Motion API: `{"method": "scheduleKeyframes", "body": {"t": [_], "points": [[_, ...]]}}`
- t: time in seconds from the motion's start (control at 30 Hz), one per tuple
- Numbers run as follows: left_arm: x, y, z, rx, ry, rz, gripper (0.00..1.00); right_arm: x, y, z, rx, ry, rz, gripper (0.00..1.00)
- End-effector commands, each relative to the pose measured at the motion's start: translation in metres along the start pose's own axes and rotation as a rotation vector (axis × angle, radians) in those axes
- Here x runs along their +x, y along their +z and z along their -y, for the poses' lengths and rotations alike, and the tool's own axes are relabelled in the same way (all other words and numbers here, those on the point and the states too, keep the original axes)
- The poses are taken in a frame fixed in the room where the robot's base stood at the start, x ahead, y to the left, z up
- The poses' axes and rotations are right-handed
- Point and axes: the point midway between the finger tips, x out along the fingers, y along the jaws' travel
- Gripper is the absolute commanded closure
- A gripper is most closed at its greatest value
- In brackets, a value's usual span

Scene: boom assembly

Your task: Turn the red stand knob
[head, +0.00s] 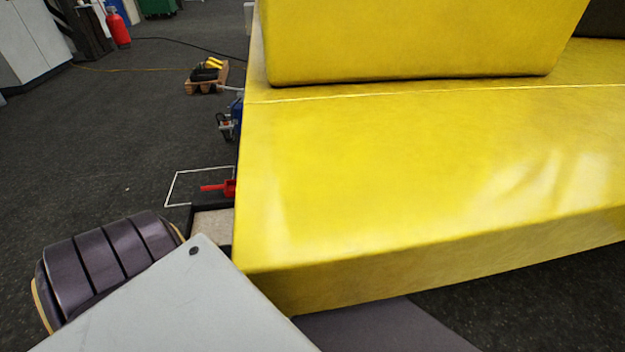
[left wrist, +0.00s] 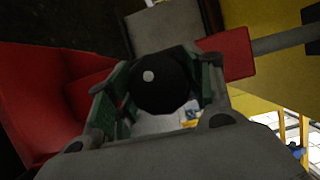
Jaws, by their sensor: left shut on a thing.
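In the left wrist view, my left gripper (left wrist: 155,100) has its green-and-grey fingers shut around a dark round piece (left wrist: 160,80) with a pale dot. Red stand parts lie around it: a large red piece (left wrist: 40,105) on the left and a red block (left wrist: 226,54) with a grey rod on the upper right. The dark piece appears to belong to the red stand knob, but the fingers hide part of the join. In the head view, a small red part (head: 218,187) shows beside the boom's left edge; I cannot tell whether it is the same knob. Neither gripper shows there.
A large yellow boom (head: 400,180) fills the head view's middle and right and blocks what lies behind and below it. A wooden tray (head: 206,86) with dark and yellow items lies on the floor. A red extinguisher (head: 118,27) stands far left. The left floor is mostly clear.

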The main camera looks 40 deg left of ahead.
Motion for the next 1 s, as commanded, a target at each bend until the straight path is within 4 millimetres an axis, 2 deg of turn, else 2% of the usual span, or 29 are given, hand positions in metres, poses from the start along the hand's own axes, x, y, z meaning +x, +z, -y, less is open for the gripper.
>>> {"method": "scheduleKeyframes", "body": {"t": [0.23,0.67,0.7,0.83,1.0], "points": [[-0.0008,-0.002,-0.0021,0.059,-0.02,-0.003,0.72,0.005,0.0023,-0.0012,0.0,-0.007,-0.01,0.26],[-0.0007,-0.0024,-0.0015,0.066,-0.024,-0.004,0.72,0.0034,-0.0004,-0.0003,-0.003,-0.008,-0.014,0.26],[-0.0007,-0.0025,-0.0015,0.066,-0.024,-0.004,0.44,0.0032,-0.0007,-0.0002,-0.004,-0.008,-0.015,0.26],[-0.0006,-0.0018,-0.0012,0.065,-0.024,-0.003,0.27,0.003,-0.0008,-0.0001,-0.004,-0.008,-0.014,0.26],[-0.0002,-0.0011,-0.0006,0.066,-0.025,-0.002,0.26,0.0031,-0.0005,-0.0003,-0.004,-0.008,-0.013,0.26]]}}
